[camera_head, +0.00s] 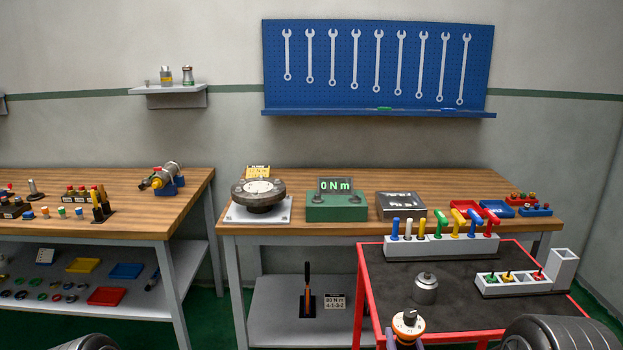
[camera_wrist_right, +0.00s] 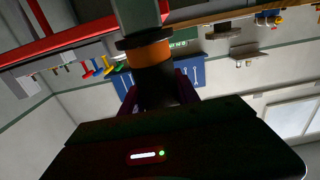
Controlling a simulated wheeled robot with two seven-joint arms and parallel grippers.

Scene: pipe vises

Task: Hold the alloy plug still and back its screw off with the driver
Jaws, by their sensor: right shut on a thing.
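The alloy plug (camera_head: 425,289), a short grey metal cylinder with a small knob on top, stands upright on the cart's black mat in the head view. My right gripper (camera_head: 406,341) is at the bottom edge of that view, in front of the plug and apart from it. It is shut on the driver (camera_head: 408,323), which has a pale top and an orange band. In the right wrist view the driver (camera_wrist_right: 150,54) stands between the purple fingers (camera_wrist_right: 160,94), with a grey block-like part beyond the orange band. My left gripper is not in view.
The red-rimmed cart (camera_head: 369,310) carries a grey rack (camera_head: 440,247) of coloured-handled tools and a smaller grey tray (camera_head: 527,286) at right. Behind is a wooden bench (camera_head: 300,177) with a green torque display (camera_head: 337,206) reading 0 Nm. The mat left of the plug is clear.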

